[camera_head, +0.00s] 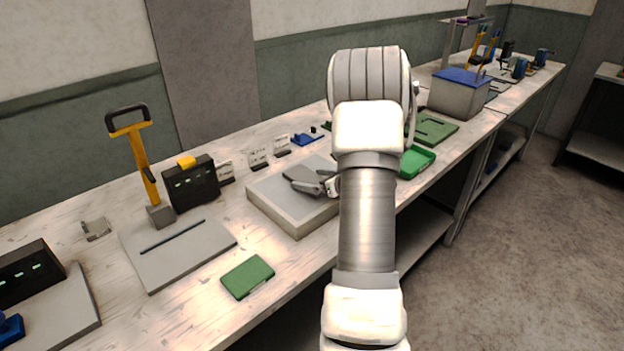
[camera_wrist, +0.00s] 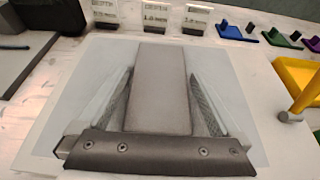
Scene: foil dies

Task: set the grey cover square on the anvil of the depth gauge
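The grey cover (camera_wrist: 162,90) is a flat rectangular plate between the two fingers of my gripper (camera_wrist: 160,72) in the wrist view. The textured finger pads lie close along its long sides and appear to hold it. In the head view the cover (camera_head: 301,174) shows dark grey beside my gripper (camera_head: 318,184), over a pale square block (camera_head: 300,218). I cannot tell if the cover touches the block. A yellow lever with a black handle (camera_head: 139,160) stands left, beside a black readout box (camera_head: 190,186). I cannot tell which part is the depth gauge's anvil.
A grey slotted plate (camera_head: 180,262) and a green case (camera_head: 248,277) lie left of the block. Depth label cards (camera_wrist: 150,17) stand behind it.

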